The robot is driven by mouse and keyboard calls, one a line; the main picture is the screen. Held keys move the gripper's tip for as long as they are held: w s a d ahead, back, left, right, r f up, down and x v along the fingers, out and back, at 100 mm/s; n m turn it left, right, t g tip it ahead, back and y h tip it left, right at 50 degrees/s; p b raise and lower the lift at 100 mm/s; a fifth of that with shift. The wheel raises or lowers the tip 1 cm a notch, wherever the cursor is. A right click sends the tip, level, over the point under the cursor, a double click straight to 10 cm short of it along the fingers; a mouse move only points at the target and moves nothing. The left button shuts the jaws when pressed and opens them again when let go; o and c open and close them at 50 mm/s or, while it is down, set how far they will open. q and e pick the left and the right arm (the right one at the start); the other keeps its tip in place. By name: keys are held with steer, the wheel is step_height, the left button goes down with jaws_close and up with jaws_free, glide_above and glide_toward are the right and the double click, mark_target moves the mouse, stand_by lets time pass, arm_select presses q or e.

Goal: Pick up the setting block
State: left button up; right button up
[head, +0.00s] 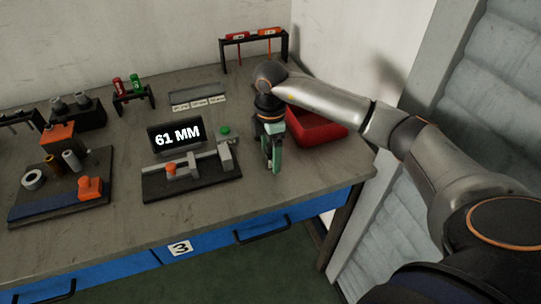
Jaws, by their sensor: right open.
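My right gripper (272,163) points down over the table, just right of the measuring fixture. It is open, and nothing shows between its fingers. A low grey holder (199,97) with several pale labelled faces lies behind the fixture; the setting block may be one of these pieces, but the labels are too small to read. The measuring fixture has a dark base (205,188), a grey slide with an orange knob (171,168) and a display (176,136) reading "61 MM". My left gripper is out of view.
A red bin (318,128) sits behind and right of my right gripper, partly hidden by my arm. A rack (253,42) with red and orange tools stands at the back. A fixture with orange parts (60,136) is at left. The grey tabletop (130,228) is clear in front.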

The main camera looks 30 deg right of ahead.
steer(key=shift+f, duration=0.15)
jaws_close()
stand_by(0.6)
